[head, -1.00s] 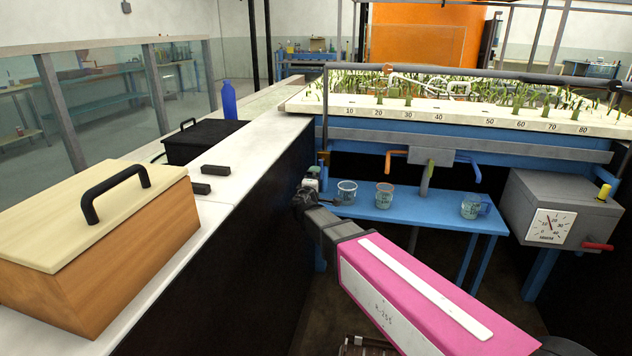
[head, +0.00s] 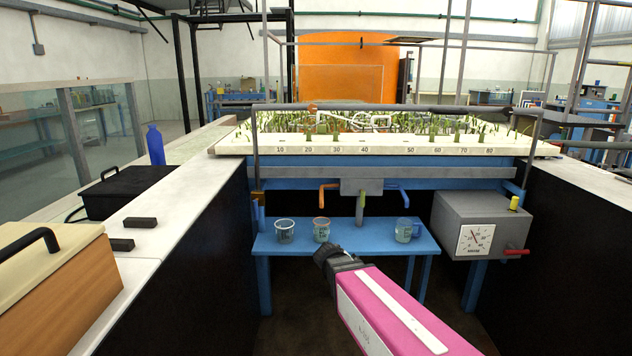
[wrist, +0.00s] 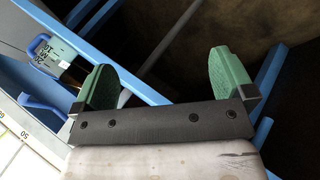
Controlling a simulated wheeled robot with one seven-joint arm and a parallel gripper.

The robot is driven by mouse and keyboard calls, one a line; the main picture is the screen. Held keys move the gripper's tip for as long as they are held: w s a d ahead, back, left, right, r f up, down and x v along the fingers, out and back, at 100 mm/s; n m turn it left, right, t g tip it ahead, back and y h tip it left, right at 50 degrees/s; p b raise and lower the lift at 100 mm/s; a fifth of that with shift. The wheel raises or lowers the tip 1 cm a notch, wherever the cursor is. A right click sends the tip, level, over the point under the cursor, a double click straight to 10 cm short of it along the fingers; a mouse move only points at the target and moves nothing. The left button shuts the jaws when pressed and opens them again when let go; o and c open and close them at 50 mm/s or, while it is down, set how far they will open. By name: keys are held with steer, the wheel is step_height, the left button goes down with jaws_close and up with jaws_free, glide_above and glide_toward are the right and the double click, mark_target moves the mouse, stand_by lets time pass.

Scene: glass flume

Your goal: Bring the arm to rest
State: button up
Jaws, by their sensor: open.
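My gripper shows in the wrist view (wrist: 165,85) with its two green fingers spread wide and nothing between them. In the head view the dark end of my pink arm (head: 336,258) is in front of the low blue bench (head: 345,240), and the fingers cannot be made out there. Beyond the fingers the wrist view shows blue bench legs and dark floor. A blue-handled beaker (wrist: 50,55) is at the upper left of the wrist view, apart from the fingers.
Two beakers (head: 285,230) (head: 321,229) and a blue-handled jug (head: 404,230) stand on the bench. A grey gauge box (head: 455,215) is at the right. The planted flume (head: 390,145) lies behind. A white counter (head: 165,215) with a wooden box (head: 80,285) runs along the left.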

steer(key=s+d+f+m+g+y, duration=0.2)
steer(key=s+d+g+y, duration=0.1)
steer(key=s, duration=0.3)
steer(key=s+d+f+m+g+y, duration=0.2)
steer(key=s+d+f+m+g, duration=0.1)
steer(key=s, duration=0.4)
steer(key=shift+d+f+y, duration=0.15)
steer(key=shift+d+y, duration=0.25)
steer(key=shift+d, duration=0.45)
